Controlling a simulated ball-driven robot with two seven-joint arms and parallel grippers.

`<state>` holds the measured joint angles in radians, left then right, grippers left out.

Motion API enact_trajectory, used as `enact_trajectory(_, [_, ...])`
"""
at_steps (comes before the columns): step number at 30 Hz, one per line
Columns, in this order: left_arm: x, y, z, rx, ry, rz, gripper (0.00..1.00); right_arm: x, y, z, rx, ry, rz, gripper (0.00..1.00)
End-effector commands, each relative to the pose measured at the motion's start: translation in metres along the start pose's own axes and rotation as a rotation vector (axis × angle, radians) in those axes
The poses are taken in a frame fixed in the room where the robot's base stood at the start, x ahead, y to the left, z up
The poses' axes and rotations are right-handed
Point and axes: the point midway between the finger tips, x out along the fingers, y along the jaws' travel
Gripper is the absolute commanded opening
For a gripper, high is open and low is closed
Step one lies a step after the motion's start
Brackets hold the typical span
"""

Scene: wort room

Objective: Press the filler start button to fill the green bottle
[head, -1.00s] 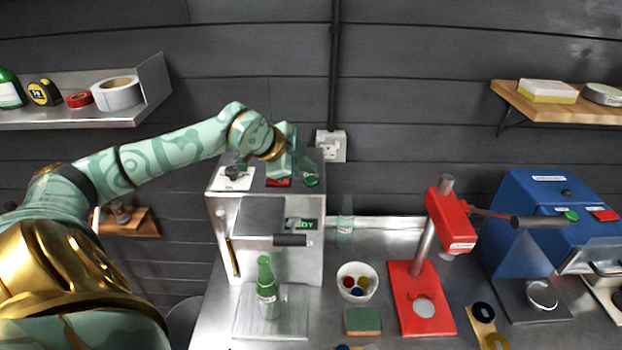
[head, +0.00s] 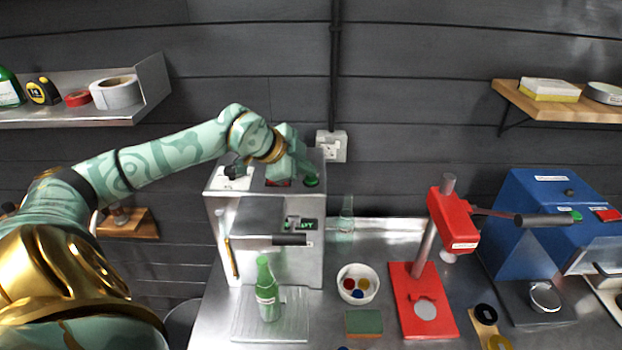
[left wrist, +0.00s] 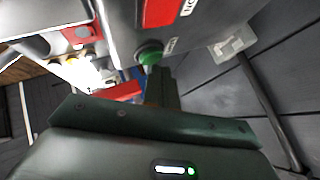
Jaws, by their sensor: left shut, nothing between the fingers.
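The filler is a grey metal box (head: 265,200) at the middle left of the bench. Its green start button (head: 311,183) is on top at the right, beside a red button (head: 278,183). The green bottle (head: 267,292) stands upright on the drip tray (head: 240,325) in front. My left gripper (head: 309,172) is shut and empty, its fingertips at the green button. In the left wrist view, the green button (left wrist: 149,52) meets the tips of the fingers (left wrist: 158,75); I cannot tell whether it is pressed in. My right gripper is not in view.
A white bowl of coloured caps (head: 343,286), a green sponge (head: 364,322) and a red lever press (head: 408,290) stand right of the filler. A blue machine (head: 530,225) is farther right. Shelves hang at both sides. A wall socket (head: 331,146) is behind the filler.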

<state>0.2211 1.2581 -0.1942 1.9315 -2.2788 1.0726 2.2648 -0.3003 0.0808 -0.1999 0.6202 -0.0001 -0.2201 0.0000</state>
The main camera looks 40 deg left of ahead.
Motion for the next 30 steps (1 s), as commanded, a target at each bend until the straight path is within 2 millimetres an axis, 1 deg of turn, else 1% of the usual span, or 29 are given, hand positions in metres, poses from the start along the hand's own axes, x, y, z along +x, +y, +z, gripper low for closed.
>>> enact_trajectory(24, [0.0056,0.0043,0.0041,0.0,0.0,0.001,0.0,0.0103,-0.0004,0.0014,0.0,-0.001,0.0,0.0])
enact_trajectory(30, [0.0052,0.0041,0.0038,0.0,0.0,0.001,0.0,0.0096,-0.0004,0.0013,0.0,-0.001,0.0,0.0])
